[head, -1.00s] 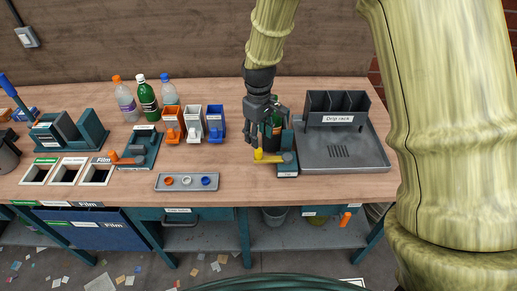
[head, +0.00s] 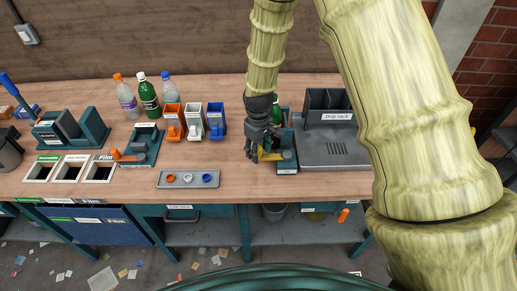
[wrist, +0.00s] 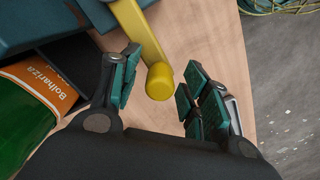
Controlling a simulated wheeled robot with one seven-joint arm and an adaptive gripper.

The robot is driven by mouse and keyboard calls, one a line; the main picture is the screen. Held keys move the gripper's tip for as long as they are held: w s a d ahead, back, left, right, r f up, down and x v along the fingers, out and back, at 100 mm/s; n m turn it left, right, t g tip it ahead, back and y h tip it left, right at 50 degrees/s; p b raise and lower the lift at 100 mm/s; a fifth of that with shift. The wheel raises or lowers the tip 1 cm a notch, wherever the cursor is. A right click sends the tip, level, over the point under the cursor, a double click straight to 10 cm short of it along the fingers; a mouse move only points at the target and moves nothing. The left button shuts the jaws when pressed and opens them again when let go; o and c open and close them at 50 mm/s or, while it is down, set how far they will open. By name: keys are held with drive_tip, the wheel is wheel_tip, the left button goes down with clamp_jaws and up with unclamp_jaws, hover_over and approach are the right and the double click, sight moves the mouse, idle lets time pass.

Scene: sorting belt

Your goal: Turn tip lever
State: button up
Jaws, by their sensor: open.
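The tip lever (wrist: 138,32) is a yellow bar with a round yellow knob (wrist: 160,82) at its end. In the wrist view the knob lies between my two finger pads, with a gap to the right pad. My gripper (wrist: 155,92) is open. In the head view my gripper (head: 260,156) hangs over the teal tip stand (head: 287,168), and hides most of the yellow lever. A green bottle with an orange label (wrist: 40,85) sits in the stand, left of my fingers in the wrist view.
A grey drip rack (head: 330,105) on its tray (head: 335,155) stands right of the stand. A shallow tray (head: 188,187) with colored caps lies to the left. Orange, white and blue bins (head: 195,125) stand behind it. The table's front edge is close.

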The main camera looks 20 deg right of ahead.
clamp_jaws()
idle(0.3)
